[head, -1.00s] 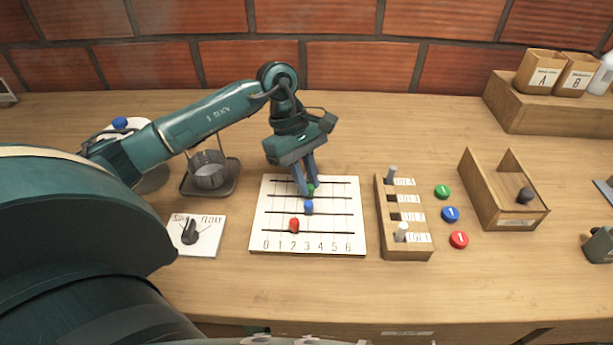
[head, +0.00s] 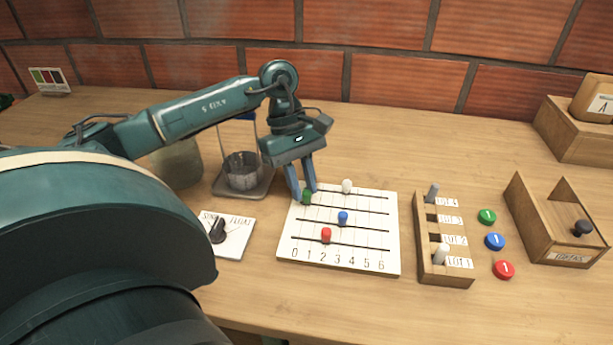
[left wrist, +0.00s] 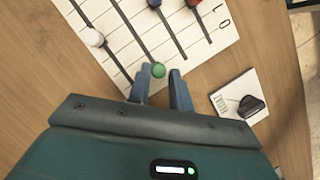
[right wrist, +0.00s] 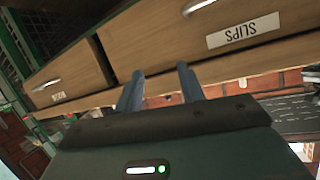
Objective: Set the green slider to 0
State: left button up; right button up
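The slider board (head: 340,262) is white with several dark tracks and a 0 to 6 scale along its front edge. The green slider (head: 306,197) sits at the left end of its track, in line with 0. My left gripper (head: 303,191) is down at the green slider. In the left wrist view the green knob (left wrist: 158,71) shows between the tips of the left gripper (left wrist: 160,78), with gaps beside it; the fingers are apart. My right gripper (right wrist: 162,75) is open and empty, facing a wooden drawer front, away from the board.
White (head: 347,186), blue (head: 343,218) and red (head: 326,235) sliders sit on the other tracks. A SINK/FLOAT dial card (head: 232,240) and a metal cup (head: 242,170) stand left of the board. A slotted wooden block (head: 447,272) stands to its right.

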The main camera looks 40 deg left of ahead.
pick_arm(q)
jog(key=o, duration=0.4)
pick_arm(e)
jog(key=shift+a+f, duration=0.1)
jog(key=shift+f, duration=0.05)
pick_arm(q)
jog(key=shift+p+v, duration=0.55)
jog(key=shift+v, duration=6.05)
pick_arm(e)
jog(key=shift+w+a+f+g, duration=0.15)
jog(key=shift+w+a+g, duration=0.05)
jog(key=shift+a+g, duration=0.1)
pick_arm(q)
jog(key=shift+a, duration=0.1)
